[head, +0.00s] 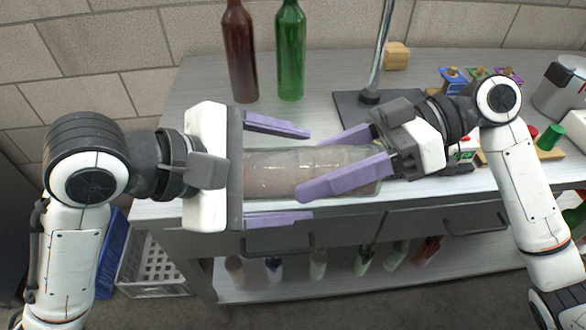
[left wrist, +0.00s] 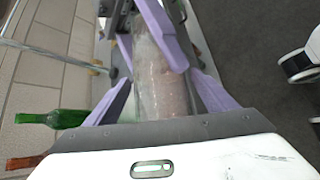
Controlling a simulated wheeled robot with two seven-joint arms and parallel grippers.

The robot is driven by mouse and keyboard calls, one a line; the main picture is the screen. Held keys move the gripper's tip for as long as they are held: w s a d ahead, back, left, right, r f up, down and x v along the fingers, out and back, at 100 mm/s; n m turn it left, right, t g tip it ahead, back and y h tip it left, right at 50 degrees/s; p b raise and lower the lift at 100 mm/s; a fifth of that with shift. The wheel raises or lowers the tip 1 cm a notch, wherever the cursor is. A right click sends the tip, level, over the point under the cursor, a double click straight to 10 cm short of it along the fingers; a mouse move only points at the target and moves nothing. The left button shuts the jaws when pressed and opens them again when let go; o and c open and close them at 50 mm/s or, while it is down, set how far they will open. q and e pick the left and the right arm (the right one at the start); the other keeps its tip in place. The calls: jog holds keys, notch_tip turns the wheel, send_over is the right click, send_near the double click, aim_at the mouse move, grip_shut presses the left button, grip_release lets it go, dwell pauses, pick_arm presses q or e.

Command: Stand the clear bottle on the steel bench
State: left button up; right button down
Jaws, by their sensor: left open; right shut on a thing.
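The clear bottle (head: 270,174) lies on its side in the head view, above or on the steel bench (head: 330,66); I cannot tell whether it touches. My right gripper (head: 312,166) is shut on it, with purple fingers along its upper and lower sides. My left gripper (head: 307,174) is open, its fingers spread above and below the bottle's left end without visibly gripping it. In the left wrist view the bottle (left wrist: 160,80) runs between my left fingers, away from the palm. The bottle's right end is partly hidden by my right gripper.
A brown bottle (head: 241,55) and a green bottle (head: 290,55) stand at the back of the bench. A stand with a dark base (head: 350,112) and steel pole is behind the right gripper. Small boxes (head: 453,78) and a grey container (head: 562,88) stand at right. Several bottles are on the lower shelf.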

pick_arm(q)
jog(key=shift+d+f, duration=0.1)
jog(key=shift+d, duration=0.05)
jog(key=shift+c, duration=0.3)
jog(key=c, duration=1.8)
jog(key=o, duration=1.9)
jog(key=shift+c, duration=0.2)
jog(key=v, duration=1.2)
